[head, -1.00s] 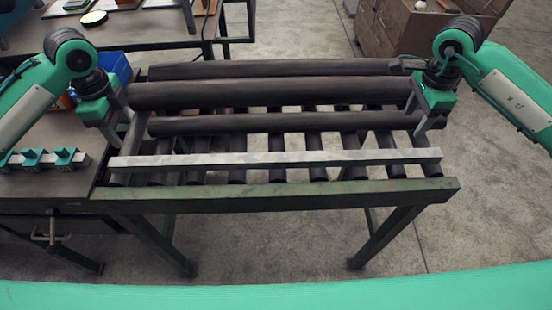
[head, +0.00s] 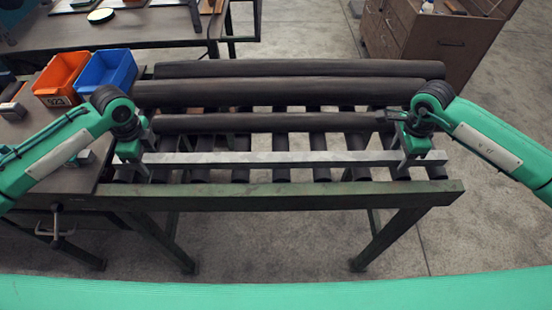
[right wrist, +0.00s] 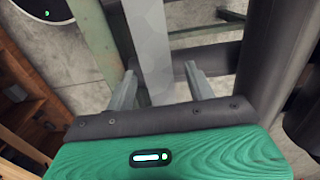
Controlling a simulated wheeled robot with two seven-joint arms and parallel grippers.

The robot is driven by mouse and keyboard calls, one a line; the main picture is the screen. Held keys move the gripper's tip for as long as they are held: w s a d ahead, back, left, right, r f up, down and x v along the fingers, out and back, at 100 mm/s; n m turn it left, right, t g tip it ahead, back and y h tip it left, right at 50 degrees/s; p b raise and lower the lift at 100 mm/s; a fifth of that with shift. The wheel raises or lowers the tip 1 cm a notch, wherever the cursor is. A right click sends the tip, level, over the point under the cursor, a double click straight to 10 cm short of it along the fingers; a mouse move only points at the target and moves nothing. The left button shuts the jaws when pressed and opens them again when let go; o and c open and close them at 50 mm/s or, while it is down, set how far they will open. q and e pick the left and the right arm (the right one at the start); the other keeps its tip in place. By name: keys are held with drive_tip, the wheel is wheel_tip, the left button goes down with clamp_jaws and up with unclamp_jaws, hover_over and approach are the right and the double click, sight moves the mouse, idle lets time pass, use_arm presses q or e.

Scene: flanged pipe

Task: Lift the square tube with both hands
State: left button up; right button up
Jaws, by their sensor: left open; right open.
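The square tube (head: 270,159) is a long, light grey bar lying level across the front of the roller stand. My left gripper (head: 144,168) is open at the tube's left end, with its fingers down close to it. My right gripper (head: 403,163) is open near the right end, fingers pointing down. In the right wrist view the tube (right wrist: 148,45) runs between the two spread fingers (right wrist: 160,85), with gaps at the sides. Whether any finger touches the tube cannot be told.
Several dark round pipes (head: 270,93) lie behind the tube on the roller stand (head: 290,196). A blue bin (head: 106,70) and an orange bin (head: 62,80) stand on the bench at left. A wooden cabinet (head: 435,42) stands back right. Floor right of the stand is clear.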

use_arm(q)
drive_tip(key=shift+c, duration=0.2)
use_arm(e)
drive_tip(key=shift+c, duration=0.2)
use_arm(q)
drive_tip(key=c, duration=1.1)
use_arm(e)
drive_tip(key=c, duration=1.1)
use_arm(q)
drive_tip(key=shift+r, duration=0.2)
use_arm(e)
drive_tip(key=shift+r, duration=0.2)
